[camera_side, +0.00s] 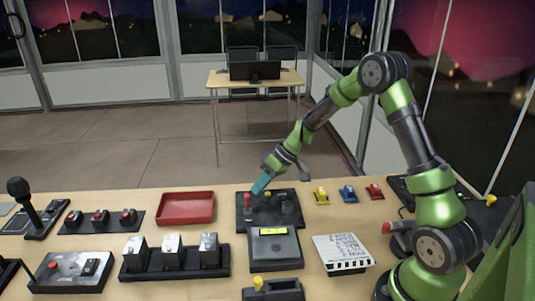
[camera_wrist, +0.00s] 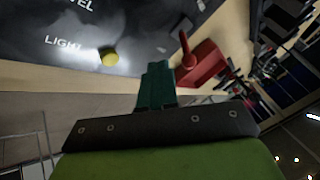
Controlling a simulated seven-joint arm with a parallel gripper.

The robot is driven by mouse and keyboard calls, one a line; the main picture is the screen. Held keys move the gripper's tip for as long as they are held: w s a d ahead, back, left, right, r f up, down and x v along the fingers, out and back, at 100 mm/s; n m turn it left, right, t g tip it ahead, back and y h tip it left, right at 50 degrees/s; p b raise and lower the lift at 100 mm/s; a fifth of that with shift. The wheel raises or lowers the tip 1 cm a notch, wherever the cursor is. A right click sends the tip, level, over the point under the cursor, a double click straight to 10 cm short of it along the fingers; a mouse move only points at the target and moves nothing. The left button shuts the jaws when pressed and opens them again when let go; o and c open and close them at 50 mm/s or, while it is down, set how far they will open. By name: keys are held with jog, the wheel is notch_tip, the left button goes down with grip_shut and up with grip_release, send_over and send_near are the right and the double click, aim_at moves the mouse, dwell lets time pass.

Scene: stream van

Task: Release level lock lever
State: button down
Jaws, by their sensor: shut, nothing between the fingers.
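A black control panel (camera_side: 270,218) stands on the table in the side view, with a small red lever (camera_side: 247,201) upright at its left end. In the wrist view the red lever (camera_wrist: 201,62) is close to the fingertips, just to their right. I cannot tell whether they touch. The wrist view also shows part of the panel (camera_wrist: 60,18), with white lettering ending in "VEL" and "LIGHT" beside a yellow round part (camera_wrist: 109,57). My gripper (camera_side: 259,187) has teal fingers, shut and empty, above the panel's left end. It also shows in the wrist view (camera_wrist: 158,72).
A red tray (camera_side: 186,221) lies left of the panel. A grey box with a yellow display (camera_side: 274,262) stands in front. Yellow, blue (camera_side: 347,193) and red small parts lie to the right.

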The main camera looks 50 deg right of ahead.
aim_at(258, 211)
jog(key=shift+a+r, duration=0.15)
jog(key=shift+a, duration=0.55)
jog(key=shift+s+a+r+n+t+h, duration=0.25)
jog(key=shift+s+a+n+t+h, duration=0.1)
jog(key=shift+t+h, duration=0.2)
jog(key=shift+s+a+r+t+h, duration=0.15)
jog(key=shift+s+a+t+h, duration=0.1)
jog(key=shift+s+t+h, duration=0.1)
jog(key=shift+s+a+r, duration=0.1)
jog(key=shift+s+a, duration=0.55)
jog(key=shift+a, duration=0.1)
jog(key=shift+r, duration=0.1)
jog(key=shift+r, duration=0.75)
jog(key=shift+d, duration=0.1)
